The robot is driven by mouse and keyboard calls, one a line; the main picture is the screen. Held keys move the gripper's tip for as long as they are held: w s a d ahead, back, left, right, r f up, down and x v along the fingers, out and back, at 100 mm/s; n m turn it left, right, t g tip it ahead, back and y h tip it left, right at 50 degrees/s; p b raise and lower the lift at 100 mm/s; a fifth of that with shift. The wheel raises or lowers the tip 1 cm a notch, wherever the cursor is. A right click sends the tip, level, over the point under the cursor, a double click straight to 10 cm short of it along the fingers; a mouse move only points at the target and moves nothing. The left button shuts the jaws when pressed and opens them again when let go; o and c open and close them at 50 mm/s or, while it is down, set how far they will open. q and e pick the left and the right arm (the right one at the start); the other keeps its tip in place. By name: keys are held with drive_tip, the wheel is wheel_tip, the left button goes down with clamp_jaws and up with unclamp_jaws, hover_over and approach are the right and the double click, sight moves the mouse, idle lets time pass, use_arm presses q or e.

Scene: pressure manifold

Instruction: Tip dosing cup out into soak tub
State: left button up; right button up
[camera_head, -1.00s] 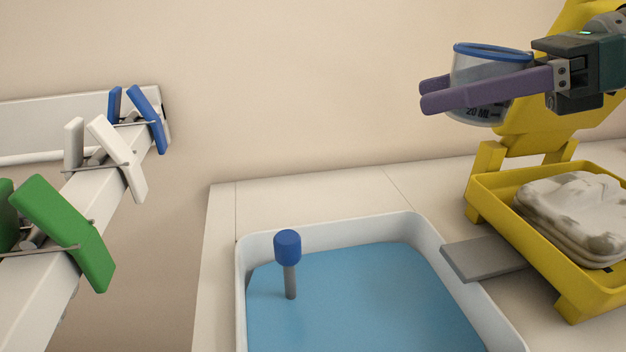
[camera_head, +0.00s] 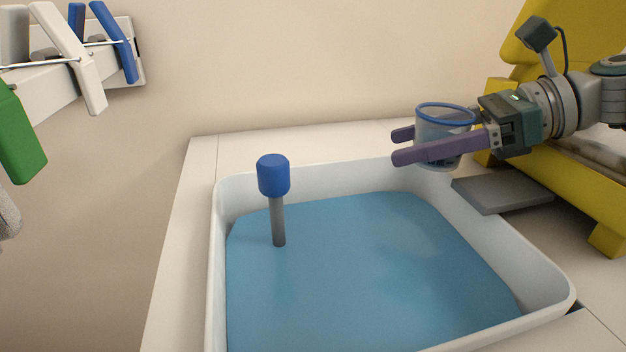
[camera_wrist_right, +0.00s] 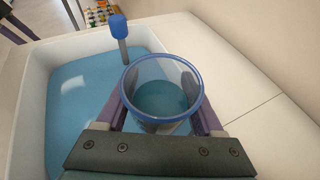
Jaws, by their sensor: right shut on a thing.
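My right gripper (camera_head: 420,148) is shut on the dosing cup (camera_head: 447,122), a clear cup with a blue rim. The cup is upright, above the far right rim of the soak tub. The soak tub (camera_head: 545,275) is white and holds blue liquid (camera_head: 370,265).
A blue-capped grey post (camera_head: 274,178) stands in the tub's far left part. A grey plate (camera_head: 502,193) lies right of the tub, beside a yellow stand (camera_head: 600,190). A rail with white, blue and green clips (camera_head: 22,135) is at left.

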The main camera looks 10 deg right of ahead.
drive_tip(key=shift+s+a+r+n+h+p, duration=0.3)
drive_tip(key=shift+a+r+n+h+p, duration=0.25)
drive_tip(key=shift+p, duration=1.8)
drive_tip(key=shift+a+f+h, duration=0.1)
drive_tip(key=shift+f+h, duration=0.2)
drive_tip(key=shift+h, duration=0.05)
drive_tip(key=f+h, duration=0.1)
drive_tip(key=a+f+n+t+p, duration=0.1)
drive_tip(key=s+a+f+n+h, duration=0.1)
drive_tip(key=f, duration=0.1)
drive_tip(key=shift+h+p, duration=0.3)
drive_tip(key=shift+p, duration=0.1)
drive_tip(key=shift+s+a+f+n+t+h+p, duration=0.25)
drive_tip(key=shift+a+f+t+h+p, duration=0.05)
drive_tip(key=shift+a+f+h+p, duration=0.1)
drive_tip(key=shift+r+n+t+h+p, duration=0.35)
drive_tip(key=shift+h+p, duration=0.15)
drive_tip(key=shift+p, duration=0.35)
drive_tip(key=shift+r+h, duration=0.15)
drive_tip(key=shift+h, duration=0.25)
drive_tip(key=shift+r+n+t+h+p, duration=0.25)
drive_tip(key=shift+n+t+h+p, duration=0.1)
drive_tip(key=shift+n+h+p, duration=0.3)
